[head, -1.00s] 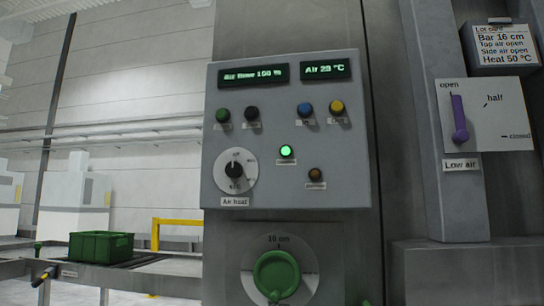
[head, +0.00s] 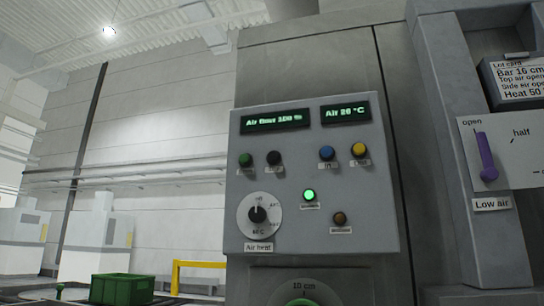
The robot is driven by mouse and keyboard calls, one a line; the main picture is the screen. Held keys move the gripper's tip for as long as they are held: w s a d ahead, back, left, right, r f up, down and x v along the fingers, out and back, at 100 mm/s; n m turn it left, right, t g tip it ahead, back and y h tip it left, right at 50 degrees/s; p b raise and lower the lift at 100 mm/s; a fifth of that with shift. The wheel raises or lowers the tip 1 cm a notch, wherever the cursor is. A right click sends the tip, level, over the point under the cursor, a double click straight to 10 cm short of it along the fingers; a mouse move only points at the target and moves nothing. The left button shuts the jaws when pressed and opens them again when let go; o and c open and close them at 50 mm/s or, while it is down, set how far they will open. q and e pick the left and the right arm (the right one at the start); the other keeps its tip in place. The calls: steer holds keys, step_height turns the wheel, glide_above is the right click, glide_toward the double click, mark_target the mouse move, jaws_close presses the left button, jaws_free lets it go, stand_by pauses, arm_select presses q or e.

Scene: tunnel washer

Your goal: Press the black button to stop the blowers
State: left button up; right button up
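The black button (head: 274,158) sits on the grey control panel (head: 310,225), just right of the green button (head: 246,160). A blue button (head: 327,153) and a yellow button (head: 359,150) are further right in the same row. The labels under the buttons are too small to read. A green lamp (head: 309,195) is lit below them. The displays above read about "Air flow 100 %" (head: 275,121) and "Air 20 °C" (head: 346,112). Neither of my grippers shows in the head view.
The Air heat knob (head: 257,214) is at the panel's lower left, a dark amber lamp (head: 340,218) at its lower right. A purple lever (head: 486,157) marked Low air stands at right. A green crate (head: 122,289) and yellow rail (head: 199,277) are lower left.

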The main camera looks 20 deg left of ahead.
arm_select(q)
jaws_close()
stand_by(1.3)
